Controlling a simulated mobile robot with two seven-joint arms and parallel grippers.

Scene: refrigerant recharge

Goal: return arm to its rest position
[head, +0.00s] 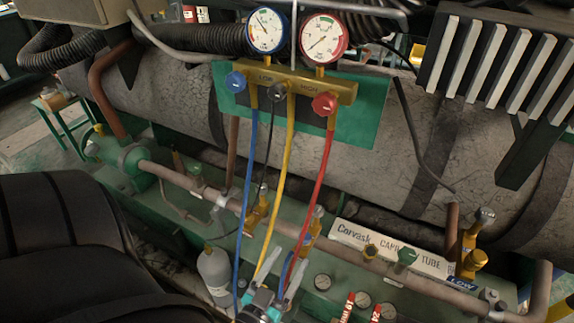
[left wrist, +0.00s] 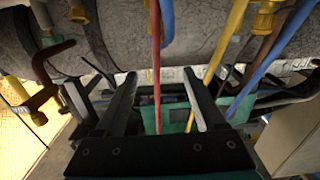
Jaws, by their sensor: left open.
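My left gripper (head: 281,266) is at the bottom centre of the head view, beside the hanging hoses. Its two fingers are apart, and the left wrist view also shows them apart (left wrist: 160,78). A red hose (head: 319,180) passes between the fingers in the left wrist view, but I cannot tell whether it touches them. A yellow hose (head: 283,170) and a blue hose (head: 247,190) hang close by. The brass manifold (head: 300,84) above carries a blue gauge (head: 267,31) and a red gauge (head: 324,38). My right gripper is not in view.
A large grey pipe (head: 390,150) runs behind the hoses. A green base (head: 300,255) holds a copper line, valves and small gauges. A white label plate (head: 385,248) and brass fittings stand at right. A grey bottle (head: 214,272) stands left of the gripper.

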